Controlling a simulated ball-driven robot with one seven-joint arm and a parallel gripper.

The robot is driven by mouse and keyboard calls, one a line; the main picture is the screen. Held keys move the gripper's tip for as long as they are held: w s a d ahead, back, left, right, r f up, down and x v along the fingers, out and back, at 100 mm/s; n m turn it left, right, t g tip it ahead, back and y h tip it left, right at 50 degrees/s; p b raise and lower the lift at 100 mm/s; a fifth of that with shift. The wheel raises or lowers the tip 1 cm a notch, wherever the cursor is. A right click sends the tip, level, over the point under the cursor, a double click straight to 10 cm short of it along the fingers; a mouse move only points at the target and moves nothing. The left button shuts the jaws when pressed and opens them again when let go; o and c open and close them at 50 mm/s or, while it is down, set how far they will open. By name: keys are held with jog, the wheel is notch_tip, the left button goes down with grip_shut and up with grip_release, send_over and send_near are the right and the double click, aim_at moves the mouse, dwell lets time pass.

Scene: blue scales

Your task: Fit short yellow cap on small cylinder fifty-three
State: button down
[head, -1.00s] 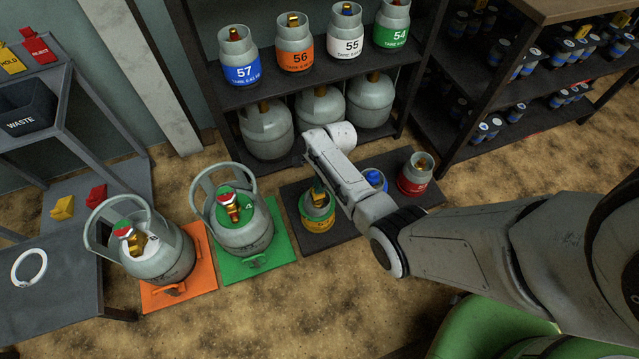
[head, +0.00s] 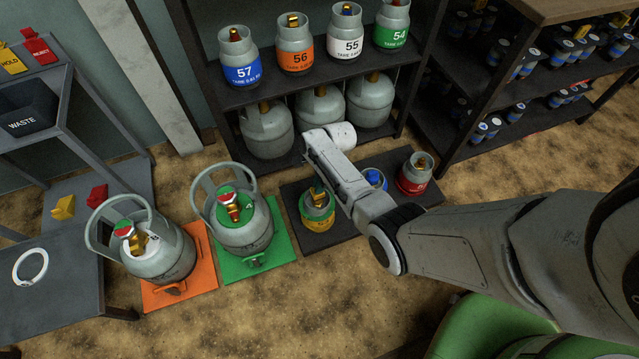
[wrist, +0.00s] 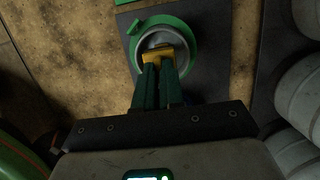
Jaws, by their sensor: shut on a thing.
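A small cylinder (head: 318,222) with a yellow label and a green collar stands upright on the dark mat; its number is not readable. It also shows in the wrist view (wrist: 188,42). My gripper (wrist: 158,65), with dark green fingers, points at its top and is shut on a yellow cap (wrist: 157,53). The cap is inside the collar's outline, over the valve area; I cannot tell whether it is seated. In the head view my wrist hides most of my gripper.
A blue-valved cylinder (head: 374,180) and a red-labelled cylinder (head: 415,175) stand to the right. Large cylinders stand on a green mat (head: 283,243) and an orange mat (head: 206,282) to the left. Shelves (head: 265,93) rise behind. The floor in front is clear.

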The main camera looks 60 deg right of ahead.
jog(key=shift+d+b+x, duration=0.15)
jog(key=shift+b+x, duration=0.45)
jog(key=shift+x, duration=0.25)
jog(key=shift+d+b+x, duration=0.2)
jog(key=shift+b+x, duration=0.35)
jog(key=shift+x, duration=0.25)
dwell(0.4)
jog(key=c, duration=1.2)
grip_release()
jog(key=shift+s+f, duration=0.15)
jog(key=shift+s, duration=0.05)
jog(key=shift+o, duration=0.2)
jog(key=p+v, duration=0.6)
jog(key=v, duration=0.5)
jog(key=shift+f, duration=0.1)
jog(key=s+a+r+n+h, duration=0.1)
jog(key=s+a+r+n, duration=0.75)
jog(key=n, duration=0.35)
jog(key=s+a+r+n+h, duration=0.2)
jog(key=s+a+r+n, duration=0.55)
jog(key=s+n, duration=0.4)
notch_tip(320, 180, up, 23)
jog(key=w+p, duration=0.1)
jog(key=p, duration=2.3)
jog(key=shift+w+r+n, duration=0.15)
jog(key=shift+w+n, duration=0.15)
jog(key=shift+n, duration=0.15)
